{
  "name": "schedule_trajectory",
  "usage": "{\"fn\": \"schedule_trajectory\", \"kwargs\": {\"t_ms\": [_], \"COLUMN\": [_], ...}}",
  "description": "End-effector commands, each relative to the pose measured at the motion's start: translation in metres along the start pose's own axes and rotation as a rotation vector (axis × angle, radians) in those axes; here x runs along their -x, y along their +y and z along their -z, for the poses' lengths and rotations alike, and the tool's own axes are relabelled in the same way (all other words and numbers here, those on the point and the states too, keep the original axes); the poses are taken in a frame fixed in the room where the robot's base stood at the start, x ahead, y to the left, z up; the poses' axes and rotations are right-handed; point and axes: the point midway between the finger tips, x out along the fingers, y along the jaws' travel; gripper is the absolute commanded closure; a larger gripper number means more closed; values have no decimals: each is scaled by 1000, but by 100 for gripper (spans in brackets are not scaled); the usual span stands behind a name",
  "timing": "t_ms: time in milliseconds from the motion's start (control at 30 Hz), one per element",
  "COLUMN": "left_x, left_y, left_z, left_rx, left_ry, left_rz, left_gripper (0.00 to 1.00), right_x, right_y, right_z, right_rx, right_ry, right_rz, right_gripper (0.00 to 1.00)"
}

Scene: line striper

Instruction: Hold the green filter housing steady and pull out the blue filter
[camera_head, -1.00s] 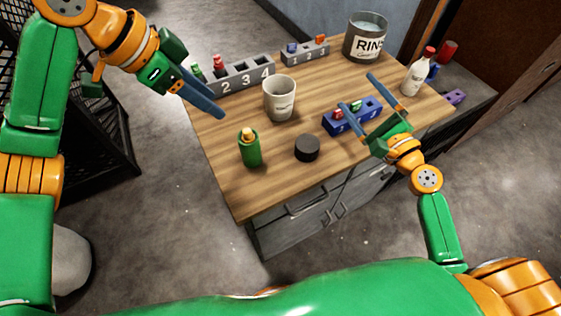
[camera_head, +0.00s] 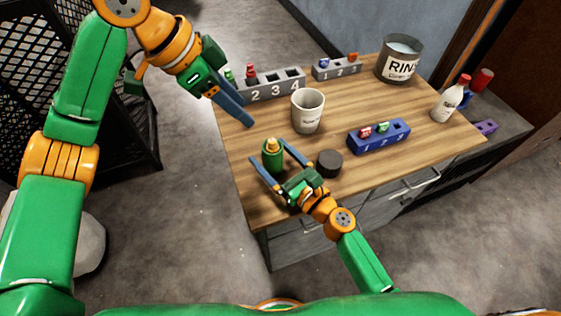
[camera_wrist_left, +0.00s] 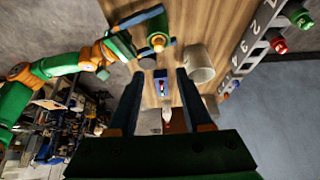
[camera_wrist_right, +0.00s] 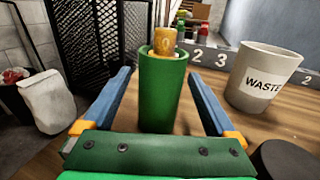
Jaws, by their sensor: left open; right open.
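The green filter housing (camera_head: 272,160) stands upright on the wooden table near its left front edge. The filter (camera_wrist_right: 165,41) sticking out of its top looks orange-yellow, not blue. My right gripper (camera_head: 270,152) is open low over the table, its fingers on either side of the housing. In the right wrist view the housing (camera_wrist_right: 160,95) stands between the fingers with gaps showing at both sides. My left gripper (camera_head: 236,110) is open and empty, above the table's left edge, behind and left of the housing. The left wrist view shows the housing (camera_wrist_left: 157,42) beyond its fingers.
A dark round puck (camera_head: 329,164) lies right of the housing, and a white WASTE cup (camera_head: 308,112) stands behind it. Numbered grey racks (camera_head: 272,90), a blue rack (camera_head: 379,138), a RINSE pot (camera_head: 400,62) and a bottle (camera_head: 449,100) stand farther off.

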Motion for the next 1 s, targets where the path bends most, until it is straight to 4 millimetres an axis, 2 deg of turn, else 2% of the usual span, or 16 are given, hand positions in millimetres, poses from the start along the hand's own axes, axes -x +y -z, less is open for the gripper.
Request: {"fn": "schedule_trajectory", "kwargs": {"t_ms": [133,167,400,500,700,733,800,867,1000], "left_x": [0,0,0,0,0,0,-1,-2,-11], "left_y": [0,0,0,0,0,0,2,6,19], "left_z": [0,0,0,0,0,0,2,6,17], "left_rx": [0,0,0,0,0,1,27,96,367], "left_ry": [0,0,0,0,0,0,-11,-38,-114], "left_rz": [0,0,0,0,0,0,9,34,149], "left_gripper": [50,50,50,50,50,45,45,45,45], "right_x": [0,0,0,0,0,0,0,0,0], "right_y": [0,0,0,0,0,0,0,0,0], "right_z": [0,0,0,0,0,0,0,0,0], "right_rx": [0,1,1,1,1,1,1,1,1], "right_ry": [0,0,0,0,0,0,0,0,1], "right_rz": [0,1,1,1,1,1,1,1,1], "right_gripper": [8,11,76,100,100,100,100,100,100]}}
